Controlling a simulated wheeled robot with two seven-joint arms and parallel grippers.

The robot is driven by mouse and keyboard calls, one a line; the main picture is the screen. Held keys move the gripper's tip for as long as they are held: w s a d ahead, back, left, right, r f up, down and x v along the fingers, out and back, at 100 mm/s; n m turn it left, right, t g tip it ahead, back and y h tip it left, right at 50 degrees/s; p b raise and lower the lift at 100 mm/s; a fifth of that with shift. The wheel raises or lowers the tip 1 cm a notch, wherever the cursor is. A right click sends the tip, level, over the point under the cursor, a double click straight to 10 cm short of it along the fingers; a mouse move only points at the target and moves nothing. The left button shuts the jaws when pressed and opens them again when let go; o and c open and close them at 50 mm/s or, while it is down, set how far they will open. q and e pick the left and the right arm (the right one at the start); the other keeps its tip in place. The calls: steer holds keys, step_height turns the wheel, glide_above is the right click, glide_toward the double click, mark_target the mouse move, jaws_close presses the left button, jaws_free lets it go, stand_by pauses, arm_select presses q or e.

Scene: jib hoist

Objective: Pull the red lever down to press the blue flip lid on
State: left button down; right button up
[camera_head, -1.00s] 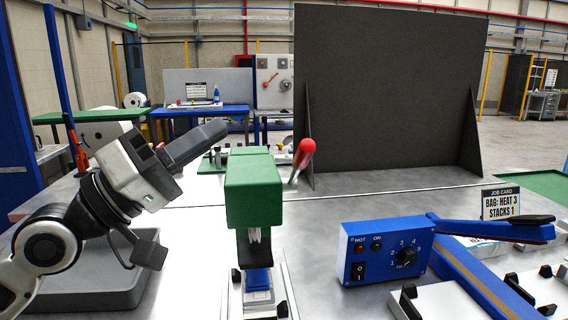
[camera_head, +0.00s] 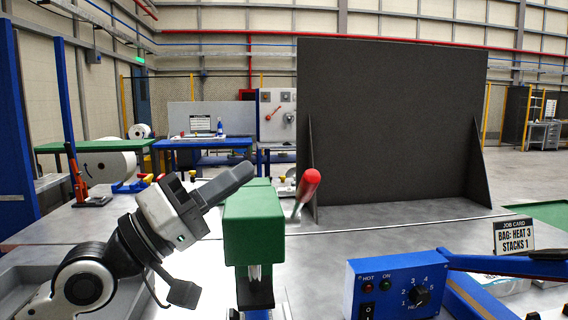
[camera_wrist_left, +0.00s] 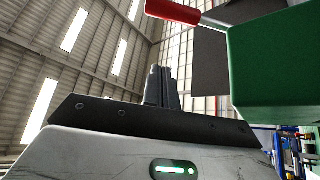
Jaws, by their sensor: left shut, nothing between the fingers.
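The red lever (camera_head: 308,184) is a red grip on a pale rod. It rises up and to the right from behind the green press head (camera_head: 254,225). My left gripper (camera_head: 247,171) is shut and empty. Its tips are just above the press head's back left part, left of the lever and apart from it. In the left wrist view the shut fingers (camera_wrist_left: 161,86) point up, with the red lever (camera_wrist_left: 172,11) and the green press head (camera_wrist_left: 285,65) to their right. The blue flip lid cannot be made out, as the press base is cut off below. My right gripper is not in view.
A blue heat sealer box (camera_head: 393,287) with a long blue arm stands at the right, by a job card (camera_head: 513,237). A large dark panel (camera_head: 395,120) stands behind the lever. A grey tray (camera_head: 30,268) lies at the left.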

mark_target(297, 202)
arm_select(q)
steer(key=w+d+p, duration=0.1)
steer(key=d+p, duration=0.2)
steer(key=d, duration=0.3)
steer(key=shift+d, duration=0.2)
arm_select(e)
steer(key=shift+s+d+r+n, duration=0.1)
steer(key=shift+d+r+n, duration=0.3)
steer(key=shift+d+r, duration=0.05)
arm_select(q)
steer(key=shift+w+f, duration=0.1)
steer(key=shift+f, duration=0.1)
